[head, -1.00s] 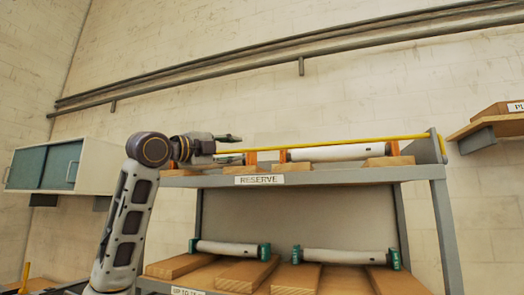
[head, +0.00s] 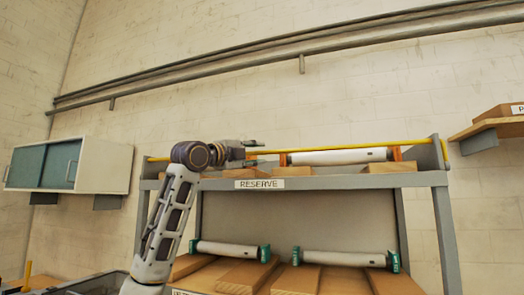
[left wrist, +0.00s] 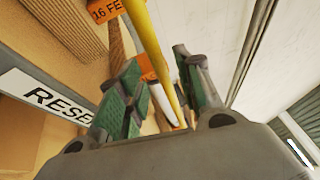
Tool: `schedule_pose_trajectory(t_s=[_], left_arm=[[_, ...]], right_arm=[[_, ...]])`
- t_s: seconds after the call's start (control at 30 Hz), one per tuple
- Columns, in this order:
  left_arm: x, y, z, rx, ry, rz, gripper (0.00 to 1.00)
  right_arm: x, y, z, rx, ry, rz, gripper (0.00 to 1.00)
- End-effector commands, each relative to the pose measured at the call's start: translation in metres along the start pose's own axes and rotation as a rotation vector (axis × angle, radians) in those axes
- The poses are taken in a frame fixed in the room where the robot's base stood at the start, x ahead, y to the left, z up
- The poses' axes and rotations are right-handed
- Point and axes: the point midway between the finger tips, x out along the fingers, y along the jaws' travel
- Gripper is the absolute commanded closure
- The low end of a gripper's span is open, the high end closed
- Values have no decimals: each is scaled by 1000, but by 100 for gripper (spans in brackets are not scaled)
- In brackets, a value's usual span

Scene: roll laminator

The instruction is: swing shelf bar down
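The yellow shelf bar (head: 340,147) runs level across the front of the upper RESERVE shelf, in front of the white roll there. My left gripper (head: 253,150) is at the bar, left of the roll. In the left wrist view the bar (left wrist: 151,45) passes between the two green-padded fingers of the left gripper (left wrist: 162,88). The fingers stand apart, with gaps beside the bar, so it looks open around the bar and not clamped. My right gripper is not in view.
The upper shelf (head: 350,181) carries a white roll (head: 340,156) on wooden blocks. The lower shelf holds two rolls with green ends (head: 340,258). A teal-doored cabinet (head: 60,165) hangs at left, a small wall shelf (head: 490,131) at right.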

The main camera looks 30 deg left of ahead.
Motion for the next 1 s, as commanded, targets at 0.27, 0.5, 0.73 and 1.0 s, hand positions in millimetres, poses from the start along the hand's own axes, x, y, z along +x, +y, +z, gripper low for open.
schedule_pose_trajectory(t_s=[0.27,0.5,0.73,1.0], left_arm=[[29,-1,0,-1,1,1,65],[37,0,0,0,1,0,65],[38,0,0,0,1,0,65],[38,0,0,0,1,0,93]], right_arm=[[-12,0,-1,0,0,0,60],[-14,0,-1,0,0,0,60],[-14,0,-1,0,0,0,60],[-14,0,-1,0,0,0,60]])
